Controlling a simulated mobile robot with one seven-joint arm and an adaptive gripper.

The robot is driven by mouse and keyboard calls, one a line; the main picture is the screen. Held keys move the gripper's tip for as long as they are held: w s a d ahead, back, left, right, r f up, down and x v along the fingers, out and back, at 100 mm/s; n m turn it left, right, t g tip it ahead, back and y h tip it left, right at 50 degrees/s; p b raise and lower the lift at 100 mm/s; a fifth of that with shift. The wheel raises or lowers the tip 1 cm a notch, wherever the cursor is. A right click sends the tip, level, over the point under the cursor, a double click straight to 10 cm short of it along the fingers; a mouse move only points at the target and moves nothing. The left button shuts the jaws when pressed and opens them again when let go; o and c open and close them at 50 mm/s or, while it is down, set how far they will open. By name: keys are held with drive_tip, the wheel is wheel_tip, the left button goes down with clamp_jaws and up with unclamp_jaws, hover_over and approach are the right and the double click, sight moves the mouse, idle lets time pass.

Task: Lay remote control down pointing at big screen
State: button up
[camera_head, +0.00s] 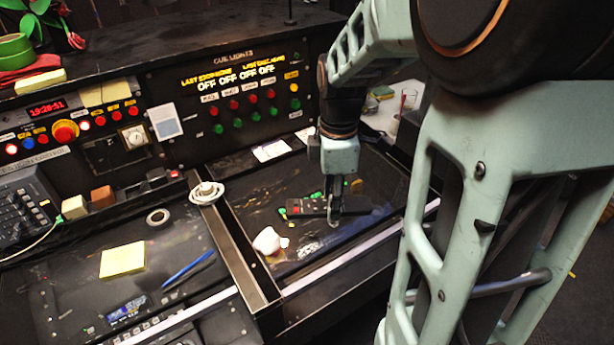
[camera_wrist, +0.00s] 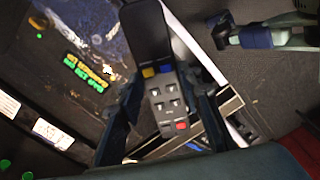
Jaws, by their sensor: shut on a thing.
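The remote control (camera_head: 310,208) is long and dark, with a red button near its left end in the head view. My gripper (camera_head: 335,213) points down over the right desk panel and is shut across the middle of the remote. In the wrist view the remote (camera_wrist: 163,92) lies between the two fingers (camera_wrist: 168,105), showing grey, blue and yellow buttons and a red one at its near end. Whether the remote touches the panel I cannot tell. I cannot make out a big screen in either view.
The right desk panel (camera_head: 265,190) carries a white lump (camera_head: 267,241) left of the remote. A raised divider (camera_head: 232,240) holds a coiled white cable (camera_head: 206,193). The left panel has a yellow note pad (camera_head: 122,260) and blue pen (camera_head: 188,268). The cue-light console (camera_head: 235,95) stands behind.

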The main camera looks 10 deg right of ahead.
drive_tip(key=w+a+f, duration=0.1)
drive_tip(key=w+f, duration=0.2)
drive_tip(key=w, duration=0.1)
drive_tip(key=w+a+f+p, duration=0.1)
drive_tip(key=w+f, duration=0.2)
drive_tip(key=w, duration=0.1)
drive_tip(key=w+a+f+p, duration=0.1)
drive_tip(key=w+a+f, duration=0.1)
drive_tip(key=w+f, duration=0.1)
drive_tip(key=shift+w, duration=0.75)
drive_tip(key=shift+w+f, duration=0.35)
drive_tip(key=shift+f, duration=0.15)
drive_tip(key=shift+f+p, duration=0.35)
drive_tip(key=shift+f, duration=1.1)
drive_tip(key=shift+f, duration=0.1)
drive_tip(key=o, duration=0.8)
drive_tip(key=shift+f, duration=0.15)
drive_tip(key=o, duration=0.4)
drive_tip(key=shift+o, duration=0.2)
